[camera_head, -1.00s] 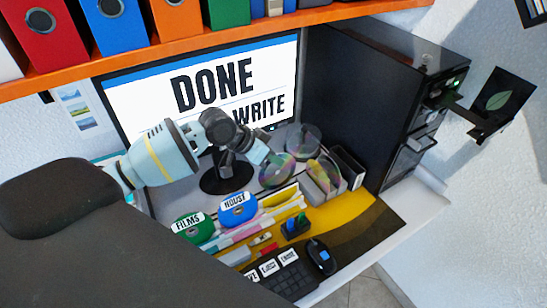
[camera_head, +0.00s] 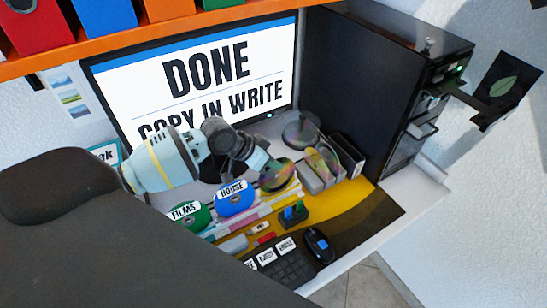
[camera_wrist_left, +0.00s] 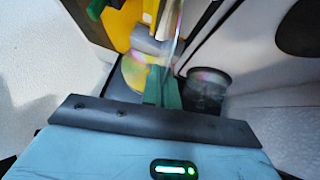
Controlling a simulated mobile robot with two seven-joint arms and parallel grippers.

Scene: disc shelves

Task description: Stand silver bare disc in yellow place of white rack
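My left gripper (camera_head: 268,163) is over the desk in front of the monitor. In the left wrist view its green fingers (camera_wrist_left: 162,88) are closed around a thin, clear-looking disc (camera_wrist_left: 175,45) seen nearly edge-on. In the head view this silver, rainbow-sheened disc (camera_head: 277,176) hangs just below the fingers. The white rack (camera_head: 250,217), with coloured strips including yellow, lies in front and below. The disc's lower edge is close to the rack; contact cannot be told. My right gripper is out of view.
A grey holder (camera_head: 315,178) with clear discs stands right of the gripper, beside black cases (camera_head: 348,152). A round disc tub (camera_head: 301,130) is behind. The keyboard (camera_head: 285,262), mouse (camera_head: 318,245) and a small dark stand (camera_head: 293,215) are in front. A black cabinet is at right.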

